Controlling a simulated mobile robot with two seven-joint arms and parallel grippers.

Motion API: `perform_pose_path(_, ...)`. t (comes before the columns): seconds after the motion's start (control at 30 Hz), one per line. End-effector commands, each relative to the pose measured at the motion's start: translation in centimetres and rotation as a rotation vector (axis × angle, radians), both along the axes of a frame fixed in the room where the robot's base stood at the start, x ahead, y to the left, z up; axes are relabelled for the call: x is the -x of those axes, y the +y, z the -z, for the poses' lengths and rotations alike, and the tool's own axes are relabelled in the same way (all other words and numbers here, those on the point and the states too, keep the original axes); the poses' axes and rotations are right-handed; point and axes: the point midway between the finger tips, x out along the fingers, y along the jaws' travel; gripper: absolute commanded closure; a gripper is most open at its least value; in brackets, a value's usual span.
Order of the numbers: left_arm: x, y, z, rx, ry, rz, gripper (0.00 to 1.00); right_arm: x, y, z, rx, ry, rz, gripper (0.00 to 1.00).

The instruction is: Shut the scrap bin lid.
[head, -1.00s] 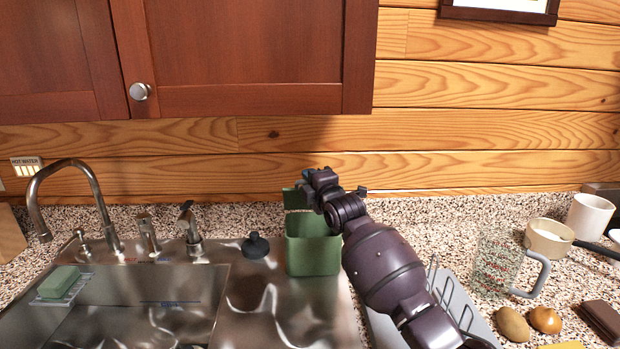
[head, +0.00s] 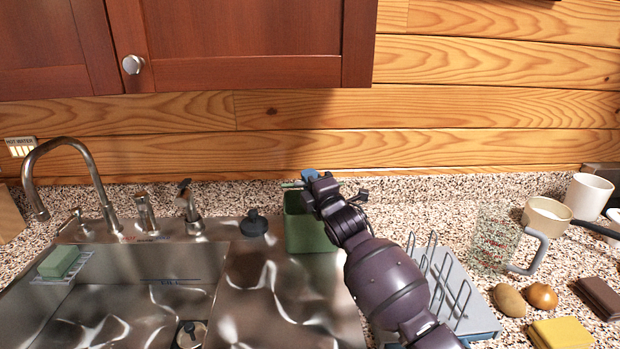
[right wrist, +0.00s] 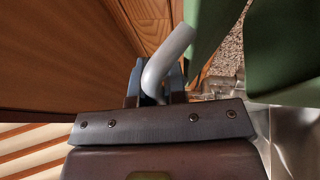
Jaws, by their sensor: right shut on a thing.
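The green scrap bin (head: 306,236) stands on the steel right of the sink. Its green lid (head: 291,184) shows as a thin, nearly edge-on strip above the bin's rear, partly open. My right gripper (head: 311,177) is at the lid, above the bin's top, and hides part of both. In the right wrist view the gripper (right wrist: 155,88) is shut on the lid's grey curved handle (right wrist: 170,52). Green lid (right wrist: 205,28) and bin (right wrist: 287,45) surfaces show beside it, with a gap between them. My left gripper is not in view.
A grey dish rack (head: 460,290) is under and right of my forearm. A glass jug (head: 497,240) stands farther right. The wooden wall is close behind.

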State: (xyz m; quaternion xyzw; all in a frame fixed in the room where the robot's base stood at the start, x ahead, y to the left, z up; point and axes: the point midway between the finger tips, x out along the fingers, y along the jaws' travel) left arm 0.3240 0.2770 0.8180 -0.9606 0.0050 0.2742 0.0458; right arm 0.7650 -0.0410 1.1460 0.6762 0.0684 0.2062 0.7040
Motion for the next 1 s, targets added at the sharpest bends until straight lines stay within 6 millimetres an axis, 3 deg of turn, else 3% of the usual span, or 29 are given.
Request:
perform_pose_path(0.13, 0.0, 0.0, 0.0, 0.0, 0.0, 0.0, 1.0, 0.0, 0.0, -0.2, -0.002, -0.005, -0.001, 1.0)
perform_pose_path(0.17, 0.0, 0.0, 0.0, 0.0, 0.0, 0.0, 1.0, 0.0, 0.1, -0.2, -0.002, -0.005, -0.001, 0.86)
perform_pose_path(0.23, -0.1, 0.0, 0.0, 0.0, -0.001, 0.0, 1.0, 0.0, 0.1, -0.2, -0.002, -0.005, -0.001, 0.77)
perform_pose_path(0.67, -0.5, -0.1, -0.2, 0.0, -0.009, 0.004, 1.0, 0.7, -0.3, 0.1, 0.0, -0.002, 0.0, 0.77)
perform_pose_path(1.0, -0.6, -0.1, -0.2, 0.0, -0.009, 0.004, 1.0, 5.3, -2.3, 1.0, -0.001, -0.002, 0.0, 0.77)
